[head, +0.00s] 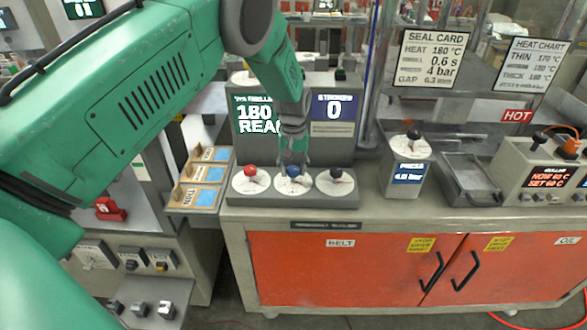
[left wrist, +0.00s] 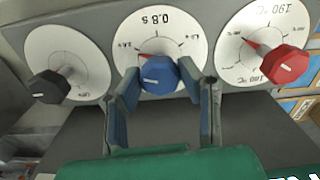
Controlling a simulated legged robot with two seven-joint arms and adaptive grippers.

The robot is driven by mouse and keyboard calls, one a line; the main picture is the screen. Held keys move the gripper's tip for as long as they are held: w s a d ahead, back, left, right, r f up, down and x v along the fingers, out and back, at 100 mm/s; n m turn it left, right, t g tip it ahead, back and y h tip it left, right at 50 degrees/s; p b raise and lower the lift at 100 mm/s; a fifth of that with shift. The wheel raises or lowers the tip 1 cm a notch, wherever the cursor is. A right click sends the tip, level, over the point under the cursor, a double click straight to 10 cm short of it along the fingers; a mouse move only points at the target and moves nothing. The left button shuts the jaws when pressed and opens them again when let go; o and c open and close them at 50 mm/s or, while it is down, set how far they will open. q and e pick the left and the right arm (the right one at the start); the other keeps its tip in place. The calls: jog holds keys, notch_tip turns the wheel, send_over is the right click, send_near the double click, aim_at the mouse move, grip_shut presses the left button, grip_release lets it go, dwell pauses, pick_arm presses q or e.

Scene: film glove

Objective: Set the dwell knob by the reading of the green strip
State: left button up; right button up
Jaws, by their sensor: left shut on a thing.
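The blue dwell knob (left wrist: 158,76) sits on a white dial marked 0.8 s (left wrist: 166,22) in the left wrist view, which appears upside down. In the head view the knob (head: 294,172) is the middle of three on the console. My left gripper (left wrist: 162,84) is shut on it, one finger each side; it comes from above in the head view (head: 294,163). I cannot make out a separate green strip. My right gripper is not in view.
A red knob (head: 250,172) and a black knob (head: 336,173) flank the blue one closely. A card tray (head: 187,197) is left of the console. A seal card (head: 431,59) reads 180 °C, 0.6 s, 4 bar; a heat chart (head: 532,65) hangs beside it.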

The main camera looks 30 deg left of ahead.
pick_arm(q)
jog(key=n, duration=0.4)
jog(key=shift+w+r+n, duration=0.3)
jog(key=shift+w, duration=0.05)
jog(key=shift+a+n, duration=0.1)
jog(key=shift+n, duration=2.5)
jog(key=o, duration=1.1)
jog(key=shift+s+f, duration=0.1)
jog(key=shift+f, duration=0.05)
